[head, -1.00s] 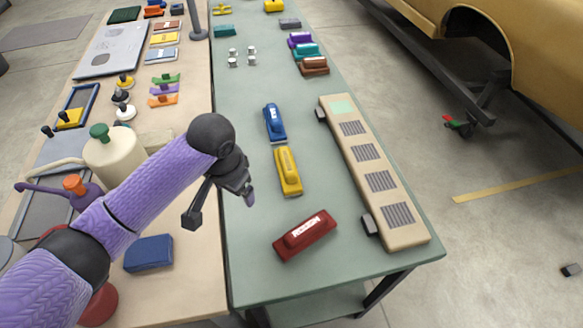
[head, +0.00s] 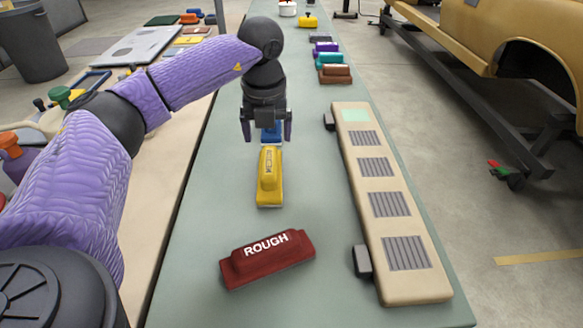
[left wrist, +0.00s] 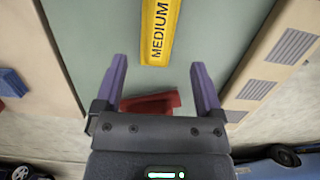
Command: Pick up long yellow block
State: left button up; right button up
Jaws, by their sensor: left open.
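The long yellow block (head: 269,178) lies on the green table, lengthwise away from me, between a blue block and a red block. In the left wrist view the yellow block (left wrist: 157,30) shows the word MEDIUM and lies ahead of the fingertips, roughly midway between their lines. My left gripper (head: 267,136) is open and empty, with fingers pointing down, above the far end of the yellow block and in front of the blue block. In the left wrist view its two purple fingers (left wrist: 158,62) are spread wide. My right gripper is not in view.
The red block (head: 267,258) marked ROUGH lies nearer me. The blue block (head: 272,133) is partly hidden behind my gripper. A long beige vented box (head: 363,205) runs along the table's right side. Green table surface is clear left of the yellow block.

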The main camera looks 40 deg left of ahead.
aim_at(269, 161)
pick_arm(q)
jog(key=f+b, duration=0.1)
jog(key=f, duration=0.1)
jog(key=f+b, duration=0.1)
jog(key=f, duration=0.2)
jog(key=f+b, duration=0.1)
jog(key=f, duration=0.2)
jog(key=shift+w+a+f+b, duration=0.2)
jog(key=shift+a+f+b, duration=0.05)
jog(key=shift+a+b, duration=0.05)
jog(key=shift+f, duration=0.2)
jog(key=shift+r, duration=0.15)
jog(key=shift+c, duration=0.3)
jog(key=c, duration=1)
grip_shut()
